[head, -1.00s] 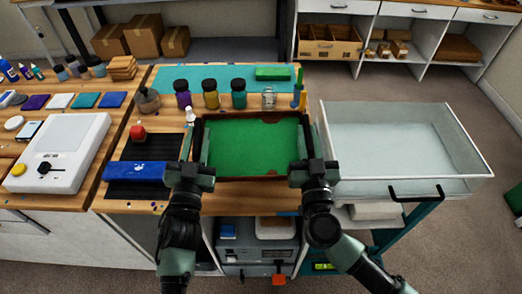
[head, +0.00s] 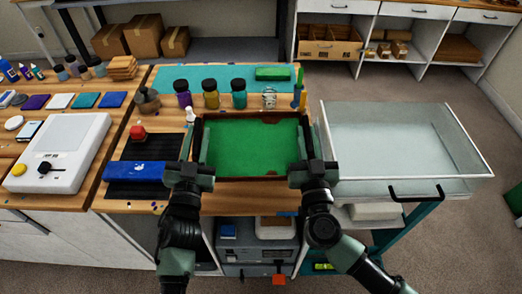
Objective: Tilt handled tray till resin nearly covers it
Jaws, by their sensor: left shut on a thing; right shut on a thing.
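The handled tray (head: 252,178) is a dark brown rectangular tray at the front of the wooden bench. Green resin (head: 252,145) covers nearly all of its floor. Bare brown patches show at the far corners, the larger at the far right. My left gripper (head: 196,150) is shut on the tray's left side, and my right gripper (head: 311,148) is shut on its right side. The handles are mostly hidden by the grippers. I cannot tell the tray's exact tilt or whether it touches the bench.
The bench front edge is near.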

